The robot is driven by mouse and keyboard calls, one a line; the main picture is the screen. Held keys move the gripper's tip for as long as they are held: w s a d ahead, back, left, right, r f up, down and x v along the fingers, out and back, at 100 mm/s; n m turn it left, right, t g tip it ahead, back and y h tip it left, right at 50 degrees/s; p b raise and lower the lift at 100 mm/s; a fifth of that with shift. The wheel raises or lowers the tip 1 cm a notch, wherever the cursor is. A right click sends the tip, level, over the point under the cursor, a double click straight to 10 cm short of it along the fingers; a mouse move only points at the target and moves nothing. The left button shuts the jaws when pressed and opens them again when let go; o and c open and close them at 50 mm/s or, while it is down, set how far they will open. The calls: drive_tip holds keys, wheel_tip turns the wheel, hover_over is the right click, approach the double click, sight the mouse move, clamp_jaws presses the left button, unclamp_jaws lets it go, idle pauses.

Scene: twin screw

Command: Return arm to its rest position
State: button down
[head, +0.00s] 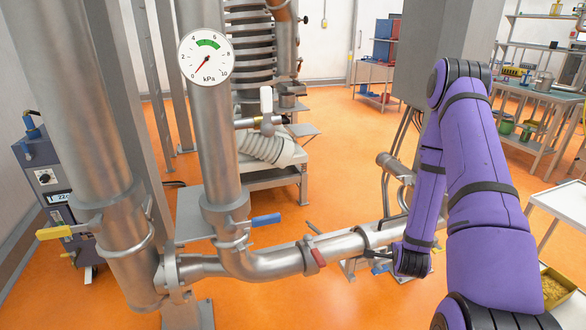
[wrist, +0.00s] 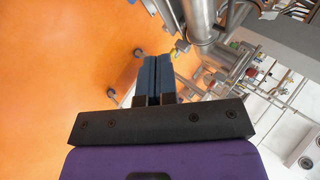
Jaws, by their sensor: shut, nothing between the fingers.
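My purple arm (head: 490,190) reaches up from the lower right in the head view and folds down again at the elbow. Its end hangs low beside the horizontal steel pipe. My gripper (wrist: 156,60) shows in the wrist view with its two dark fingers pressed together and nothing between them. In that view orange floor (wrist: 70,70) lies to the left and ahead of the fingers, and metal pipework (wrist: 200,20) lies close to the right of the fingertips. Contact with the pipes cannot be told.
A thick steel pipe (head: 225,140) with a kPa gauge (head: 206,56) stands left of centre. A horizontal pipe (head: 340,247) with a red-handled valve (head: 318,257) runs toward my arm. A white table (head: 562,205) stands at right.

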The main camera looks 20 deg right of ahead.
drive_tip(key=w+a+r+n+y, duration=0.15)
drive_tip(key=a+r+n, duration=0.25)
drive_tip(key=r, duration=0.5)
drive_tip(key=w+a+r+n+y, duration=0.15)
drive_tip(key=a+r+n, duration=0.25)
drive_tip(key=r, duration=0.5)
drive_tip(key=w+a+r+n, duration=0.3)
drive_tip(key=a+r, duration=0.1)
drive_tip(key=r, duration=0.6)
drive_tip(key=s+a+r+n+g+y, duration=0.1)
drive_tip(key=s+a+r+n, duration=0.25)
drive_tip(key=r, duration=0.25)
drive_tip(key=s+a+r+n+y, duration=0.1)
drive_tip(key=s+a+r+n, duration=0.25)
drive_tip(key=r, duration=0.25)
drive_tip(key=s+a+r+n, duration=0.2)
drive_tip(key=s+r, duration=0.1)
drive_tip(key=s, duration=0.5)
drive_tip(key=s+a+r+n+g, duration=0.1)
drive_tip(key=s+a+r+n, duration=0.2)
drive_tip(key=s, duration=0.4)
drive_tip(key=shift+s+a+r+y, duration=0.3)
drive_tip(key=shift+s+a+r, duration=0.05)
drive_tip(key=shift+r, duration=0.25)
